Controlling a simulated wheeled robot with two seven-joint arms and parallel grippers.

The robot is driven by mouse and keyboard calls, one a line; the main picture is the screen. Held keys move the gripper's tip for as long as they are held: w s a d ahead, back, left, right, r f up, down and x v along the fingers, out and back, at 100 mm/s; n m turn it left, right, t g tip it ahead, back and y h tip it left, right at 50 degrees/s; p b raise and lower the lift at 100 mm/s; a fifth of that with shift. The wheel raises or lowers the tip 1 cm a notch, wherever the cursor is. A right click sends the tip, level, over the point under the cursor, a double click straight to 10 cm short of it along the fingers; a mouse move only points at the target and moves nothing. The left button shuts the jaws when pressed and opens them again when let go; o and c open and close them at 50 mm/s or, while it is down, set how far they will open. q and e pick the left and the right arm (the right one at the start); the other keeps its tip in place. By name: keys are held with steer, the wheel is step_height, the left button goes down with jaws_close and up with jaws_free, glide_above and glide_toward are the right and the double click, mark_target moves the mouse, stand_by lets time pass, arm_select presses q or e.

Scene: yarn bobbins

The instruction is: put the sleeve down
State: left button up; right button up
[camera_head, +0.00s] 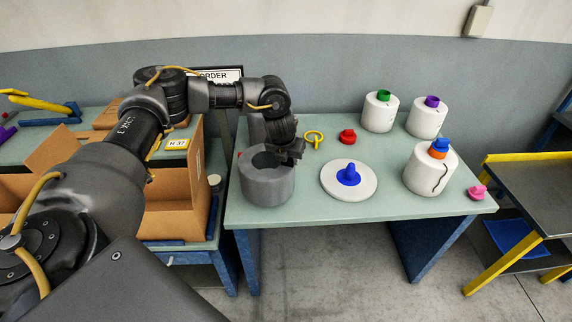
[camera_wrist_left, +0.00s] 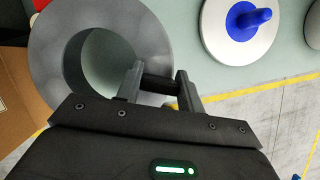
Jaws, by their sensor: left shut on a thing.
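My left gripper (camera_head: 291,153) reaches over the right part of the round grey container (camera_head: 266,186) on the light green table. In the left wrist view the gripper (camera_wrist_left: 160,84) is shut on a short dark piece, which I take to be the sleeve (camera_wrist_left: 159,83), lying crosswise between the two fingers. Behind it the container's thick grey rim (camera_wrist_left: 52,50) rings a deep round opening. The sleeve is hardly told apart from the dark gripper in the head view. I cannot tell whether the sleeve touches the rim. My right gripper is not in view.
Right of the container are a yellow ring (camera_head: 313,138), a red knob (camera_head: 347,136) and a white disc (camera_head: 368,186) with a blue peg (camera_head: 349,175). Several white bobbins (camera_head: 378,113) stand farther right, near a pink knob (camera_head: 477,193). A cardboard box (camera_head: 176,214) stands left.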

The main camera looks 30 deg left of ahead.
mark_target(286, 165)
arm_select(q)
steer(key=shift+a+f, duration=0.2)
steer(key=f, duration=0.1)
steer(key=f+p, duration=0.2)
steer(key=shift+s+a, duration=0.1)
steer(key=shift+a, duration=0.15)
steer(key=shift+f, duration=0.35)
steer(key=o, duration=1.3)
steer(key=shift+r, duration=0.15)
steer(key=b+v, duration=0.3)
steer(key=v, duration=0.8)
steer(key=shift+d, duration=0.15)
steer(key=shift+s+r, duration=0.15)
steer(key=shift+r, duration=0.3)
